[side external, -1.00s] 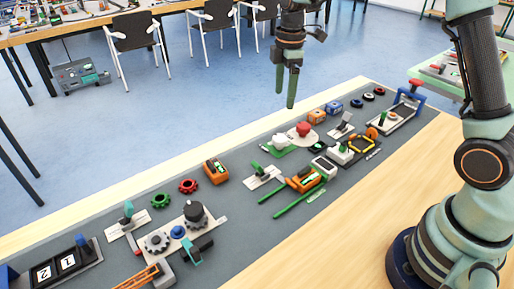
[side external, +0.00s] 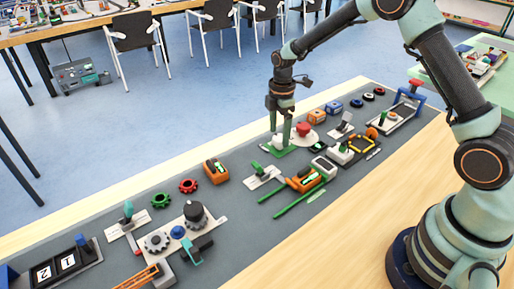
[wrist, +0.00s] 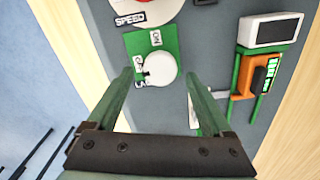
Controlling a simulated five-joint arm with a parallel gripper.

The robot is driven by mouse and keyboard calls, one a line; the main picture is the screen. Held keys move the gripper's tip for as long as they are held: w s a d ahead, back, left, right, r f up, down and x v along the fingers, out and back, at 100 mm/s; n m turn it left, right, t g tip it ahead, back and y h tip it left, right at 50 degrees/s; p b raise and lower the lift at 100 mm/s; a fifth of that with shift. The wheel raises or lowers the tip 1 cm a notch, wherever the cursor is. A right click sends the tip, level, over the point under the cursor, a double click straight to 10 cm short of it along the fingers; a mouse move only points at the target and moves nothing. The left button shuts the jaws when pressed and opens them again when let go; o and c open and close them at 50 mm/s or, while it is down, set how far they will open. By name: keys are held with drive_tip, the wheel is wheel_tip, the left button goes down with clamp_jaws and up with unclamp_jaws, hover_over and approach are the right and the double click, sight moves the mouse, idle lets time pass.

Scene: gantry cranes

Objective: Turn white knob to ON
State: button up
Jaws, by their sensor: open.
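The white knob (wrist: 163,66) sits on a green plate (wrist: 170,40) in the wrist view. An ON label (wrist: 155,38) is printed above the knob. Another label, which looks like OFF (wrist: 138,64), is at its left. A small dark mark shows at the knob's left edge. My gripper (wrist: 157,76) is open, with one green finger on each side of the knob in this view. In the side external view my gripper (side external: 280,137) points down over the green plate (side external: 283,153), and the white knob (side external: 277,141) is partly hidden by the fingers. I cannot tell whether they touch it.
A red knob (side external: 303,129) on a white plate stands close by on the right, with a SPEED label (wrist: 130,20). An orange device (side external: 304,179) with green bars and a lever switch (side external: 264,175) lie nearer. Free grey mat lies left of the green plate.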

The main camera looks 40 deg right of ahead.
drive_tip(key=shift+f, duration=0.5)
clamp_jaws()
